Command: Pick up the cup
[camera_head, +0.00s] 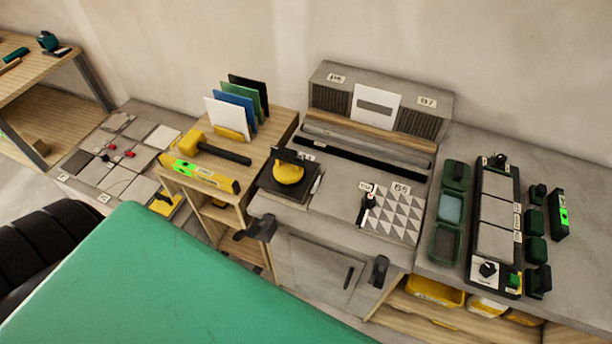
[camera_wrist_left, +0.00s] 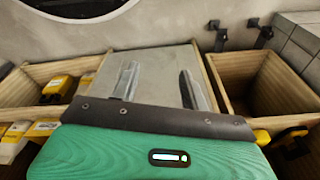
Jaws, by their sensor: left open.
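The cup appears to be the round yellow suction cup (camera_head: 289,173) with a dark handle across its top. It rests on a dark square plate (camera_head: 270,191) on the grey bench in the head view. No gripper touches it. My left gripper (camera_wrist_left: 159,82) shows in the left wrist view as two separated narrow metallic fingers, open with nothing between them. The cup cannot be made out in that view. My right gripper is not in view.
A wooden stand (camera_head: 274,124) left of the cup holds a yellow mallet (camera_head: 192,141), a level (camera_head: 200,174) and upright coloured sheets. A patterned tile board (camera_head: 395,213) lies right. Two dark pieces (camera_head: 262,228) (camera_head: 379,270) show at the bench front. A large green surface (camera_head: 150,280) fills the lower left.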

